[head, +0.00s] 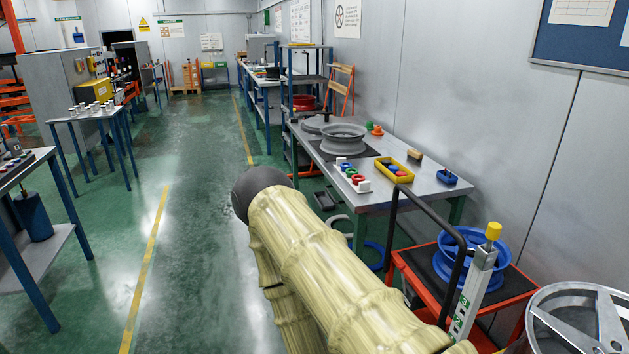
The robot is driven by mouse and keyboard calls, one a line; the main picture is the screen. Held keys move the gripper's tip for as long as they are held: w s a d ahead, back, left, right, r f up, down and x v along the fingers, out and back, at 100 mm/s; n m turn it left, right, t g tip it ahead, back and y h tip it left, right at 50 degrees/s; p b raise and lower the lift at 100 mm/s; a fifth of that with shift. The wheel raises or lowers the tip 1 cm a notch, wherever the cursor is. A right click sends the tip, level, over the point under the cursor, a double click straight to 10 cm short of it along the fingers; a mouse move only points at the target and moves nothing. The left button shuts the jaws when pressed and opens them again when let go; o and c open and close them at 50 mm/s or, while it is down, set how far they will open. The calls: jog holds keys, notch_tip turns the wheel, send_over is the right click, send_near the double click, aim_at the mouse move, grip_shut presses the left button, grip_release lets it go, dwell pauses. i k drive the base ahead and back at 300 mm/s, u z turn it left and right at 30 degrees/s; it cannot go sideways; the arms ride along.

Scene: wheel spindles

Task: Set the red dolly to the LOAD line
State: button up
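The red dolly (515,291) stands at the lower right, beside the near end of the workbench. It has a dark top, a black bent push handle (393,222) and a blue wheel rim (451,272) lying on it. A grey upright post (472,294) with a yellow knob (493,231) and small green marks stands in front of the dolly's near side. I cannot read a LOAD line in this view. My arm, in a cream ribbed sleeve, crosses the lower middle and hides part of the floor near the dolly. My gripper is not in view.
The workbench (426,180) holds grey wheel rims (343,138), a yellow tray (393,170) and small colored parts. A grey spoked wheel (580,322) is close at the bottom right corner. Blue-legged tables stand left. The green floor aisle (190,170) between is clear.

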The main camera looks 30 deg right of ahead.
aim_at(442, 297)
jog(key=z, duration=1.65)
